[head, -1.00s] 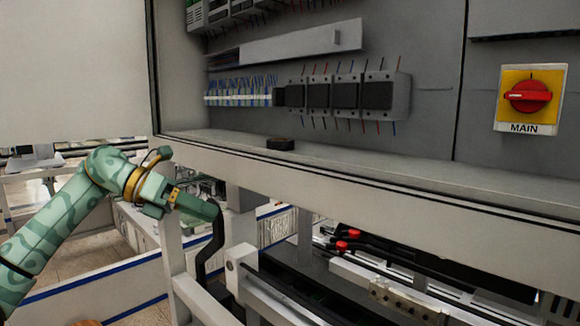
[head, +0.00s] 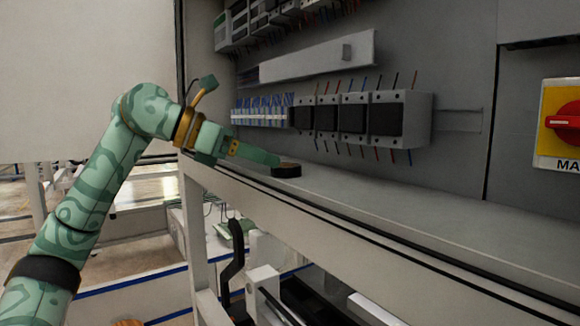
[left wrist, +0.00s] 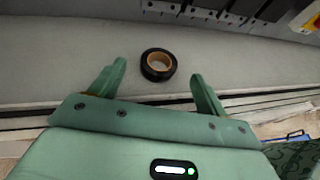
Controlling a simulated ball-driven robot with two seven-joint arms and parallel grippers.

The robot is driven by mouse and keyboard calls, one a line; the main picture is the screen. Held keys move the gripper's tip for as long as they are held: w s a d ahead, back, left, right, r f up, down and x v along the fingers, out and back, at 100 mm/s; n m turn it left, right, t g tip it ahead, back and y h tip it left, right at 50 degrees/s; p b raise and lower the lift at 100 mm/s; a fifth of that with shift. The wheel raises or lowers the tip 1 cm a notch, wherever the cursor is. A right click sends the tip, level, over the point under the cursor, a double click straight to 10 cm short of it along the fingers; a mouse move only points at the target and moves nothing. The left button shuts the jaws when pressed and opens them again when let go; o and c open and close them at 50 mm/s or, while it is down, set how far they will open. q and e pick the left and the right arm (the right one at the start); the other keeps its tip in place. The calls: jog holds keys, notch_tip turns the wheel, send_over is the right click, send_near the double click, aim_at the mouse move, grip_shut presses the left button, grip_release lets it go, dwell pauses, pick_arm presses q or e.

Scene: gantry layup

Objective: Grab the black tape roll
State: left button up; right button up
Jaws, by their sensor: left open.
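The black tape roll (head: 286,170) lies flat on the grey cabinet ledge (head: 400,222). In the left wrist view the tape roll (left wrist: 158,65) shows its tan inner core and sits just ahead of the fingers, between their lines. My left gripper (head: 272,160) reaches over the ledge from the left, with its fingertips close to the roll. In the left wrist view my left gripper (left wrist: 158,78) has its two green fingers spread wide with nothing between them. I cannot tell whether a finger touches the roll. My right gripper is not in view.
The cabinet back wall carries a row of grey breakers (head: 362,116) with wires above the ledge. A red and yellow main switch (head: 562,122) is at the right. The ledge's front edge drops to a frame below. The ledge right of the roll is clear.

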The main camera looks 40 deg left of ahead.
aim_at(282, 164)
pick_arm(q)
jog(key=shift+w+d+f, duration=0.1)
jog(key=shift+w+d, duration=0.1)
jog(key=shift+w+d+f+p, duration=0.15)
jog(key=shift+w+p, duration=0.1)
jog(key=shift+p, duration=0.15)
jog(key=p+x, duration=0.1)
jog(key=x, duration=0.2)
jog(key=shift+w+f, duration=0.1)
jog(key=shift+w, duration=0.15)
jog(key=shift+w+d+f, duration=0.1)
jog(key=shift+w+d, duration=0.05)
jog(key=shift+c, duration=0.5)
jog(key=shift+s, duration=0.3)
jog(key=c, duration=0.9)
jog(key=shift+w, duration=0.15)
jog(key=shift+c, duration=0.2)
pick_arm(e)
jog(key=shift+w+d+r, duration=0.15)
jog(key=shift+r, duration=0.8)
